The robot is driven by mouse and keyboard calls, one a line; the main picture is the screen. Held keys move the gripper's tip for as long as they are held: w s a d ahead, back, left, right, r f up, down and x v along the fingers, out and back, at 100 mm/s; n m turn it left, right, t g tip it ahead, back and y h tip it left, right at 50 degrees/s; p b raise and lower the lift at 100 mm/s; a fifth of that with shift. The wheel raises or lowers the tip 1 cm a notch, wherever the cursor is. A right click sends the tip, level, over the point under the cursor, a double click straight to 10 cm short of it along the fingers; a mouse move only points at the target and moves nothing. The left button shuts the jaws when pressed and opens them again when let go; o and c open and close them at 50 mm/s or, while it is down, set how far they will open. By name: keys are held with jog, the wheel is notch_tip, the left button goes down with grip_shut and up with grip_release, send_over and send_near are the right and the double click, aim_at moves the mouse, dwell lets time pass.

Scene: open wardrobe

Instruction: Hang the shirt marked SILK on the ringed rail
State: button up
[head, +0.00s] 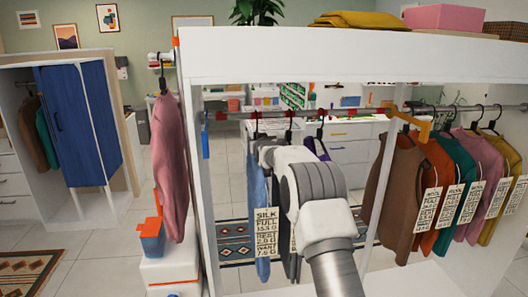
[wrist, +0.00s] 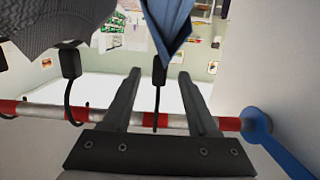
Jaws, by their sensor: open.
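The shirt marked SILK is light blue with a white tag (head: 267,230). The blue shirt (head: 257,185) hangs from the ringed rail (head: 232,115), near its left end. In the wrist view, which looks upside down, the rail (wrist: 38,111) has red and white bands. The blue shirt (wrist: 170,22) shows there with its black hanger hook (wrist: 156,98), which meets the rail at a red band. My gripper (wrist: 158,74) is open, one finger on each side of that hook, with gaps visible. In the head view my wrist hides the gripper.
A dark grey shirt (wrist: 45,25) hangs beside the blue one, its hook at another red band. A purple garment (head: 316,148) is partly hidden by my arm. A blue bracket (head: 205,140) is at the rail's left end. Several tagged shirts, one brown (head: 405,185), crowd the right.

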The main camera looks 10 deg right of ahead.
jog(key=s+r+g+b, duration=0.2)
jog(key=s+g, duration=0.1)
jog(key=s, duration=1.6)
jog(key=s+r+g+b, duration=0.2)
jog(key=s, duration=1.6)
jog(key=s+f+g, duration=0.2)
jog(key=s+f, duration=0.2)
jog(key=s, duration=0.9)
jog(key=s+f+g, duration=0.3)
jog(key=s+f, duration=0.1)
jog(key=s, duration=0.9)
jog(key=shift+s+f+g, duration=0.2)
jog(key=shift+f+g, duration=0.1)
jog(key=shift+f, duration=0.1)
jog(key=shift+c, duration=0.8)
